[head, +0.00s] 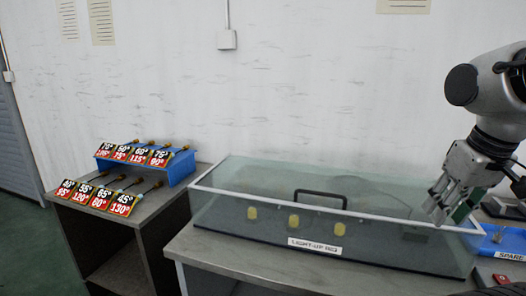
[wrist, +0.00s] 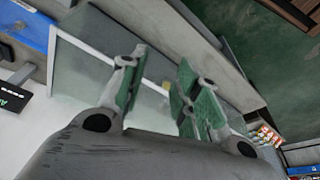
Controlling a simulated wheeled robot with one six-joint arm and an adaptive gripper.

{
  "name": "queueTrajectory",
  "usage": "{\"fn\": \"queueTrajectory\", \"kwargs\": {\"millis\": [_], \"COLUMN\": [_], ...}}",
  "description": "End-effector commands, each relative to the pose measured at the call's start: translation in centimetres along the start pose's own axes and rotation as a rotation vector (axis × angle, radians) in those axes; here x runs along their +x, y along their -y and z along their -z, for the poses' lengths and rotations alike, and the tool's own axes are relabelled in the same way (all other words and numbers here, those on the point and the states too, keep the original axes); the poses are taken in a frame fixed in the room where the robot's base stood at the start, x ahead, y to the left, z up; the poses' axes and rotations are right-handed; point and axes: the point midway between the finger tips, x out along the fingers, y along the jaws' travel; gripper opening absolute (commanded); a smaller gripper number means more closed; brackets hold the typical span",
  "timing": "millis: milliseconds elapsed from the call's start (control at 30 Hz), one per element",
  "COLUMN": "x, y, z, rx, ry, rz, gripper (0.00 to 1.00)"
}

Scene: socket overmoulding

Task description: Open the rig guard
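The rig guard (head: 385,222) is a long clear cover with a pale frame, lying closed over the light-up rig on the bench. Its dark bar handle (head: 320,193) stands on the top near the middle. Several yellow pieces show through its front, above a "LIGHT-UP RIG" label (head: 314,246). My gripper (head: 440,212) is above the guard's right end, well to the right of the handle. In the wrist view its green-padded fingers (wrist: 159,82) are apart with nothing held between them. The guard (wrist: 88,72) shows past the fingers there; the handle cannot be made out.
A blue tray (head: 500,242) marked "SPARE" sits right of the rig. On the left, a side table holds a blue rack (head: 180,170) and several red-and-black temperature tags (head: 97,196). The wall is behind the bench; the air above the handle is clear.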

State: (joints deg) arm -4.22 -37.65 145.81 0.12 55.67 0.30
Motion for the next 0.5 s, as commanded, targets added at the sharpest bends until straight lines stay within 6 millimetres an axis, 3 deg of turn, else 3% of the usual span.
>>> {"fn": "queueTrajectory", "kwargs": {"millis": [200,300,367,500], "x": [-2.0,-0.6,0.3,2.5], "y": [-1.1,0.0,1.2,5.0], "z": [-0.8,-0.3,0.7,5.3], "rx": [0.051,-0.003,-0.056,-0.242], "ry": [-0.095,-0.033,0.017,0.126], "rz": [-0.018,0.0,0.014,0.026], "gripper": [0.32,0.32,0.32,0.32]}}
